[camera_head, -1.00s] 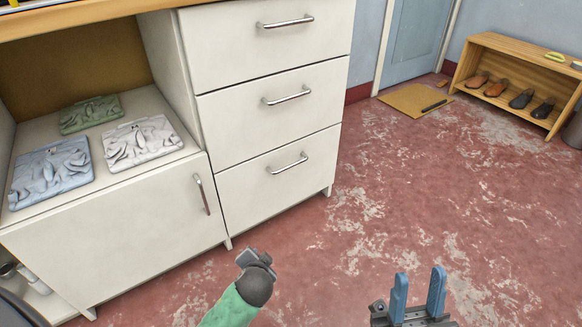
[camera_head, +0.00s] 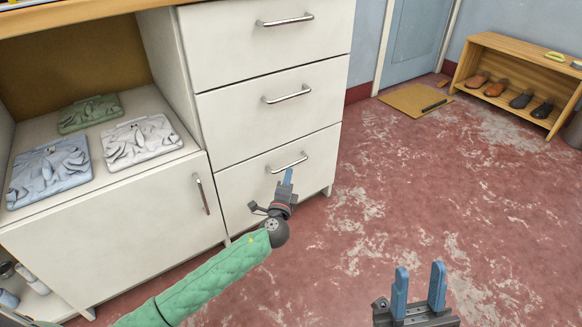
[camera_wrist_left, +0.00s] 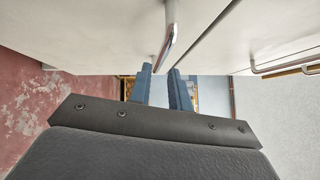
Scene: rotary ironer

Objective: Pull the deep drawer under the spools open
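A cream cabinet has a stack of three closed drawers: top (camera_head: 240,52), middle (camera_head: 235,108) and bottom (camera_head: 250,187). Each has a silver bar handle. No spools are in view, and I cannot tell which drawer is the deep one. My left gripper (camera_head: 288,177) is just below the bottom drawer's handle (camera_head: 287,163). In the left wrist view, its blue fingers (camera_wrist_left: 160,72) stand apart, with a silver handle (camera_wrist_left: 168,42) close to the gap between their tips. Contact is unclear, and nothing is gripped. My right gripper (camera_head: 420,272) is open and empty above the floor.
A cabinet door (camera_head: 120,225) with an upright handle is left of the drawers. The red worn floor (camera_head: 430,190) is clear before the drawers. A shoe rack (camera_head: 520,65) and mat (camera_head: 412,98) are far right.

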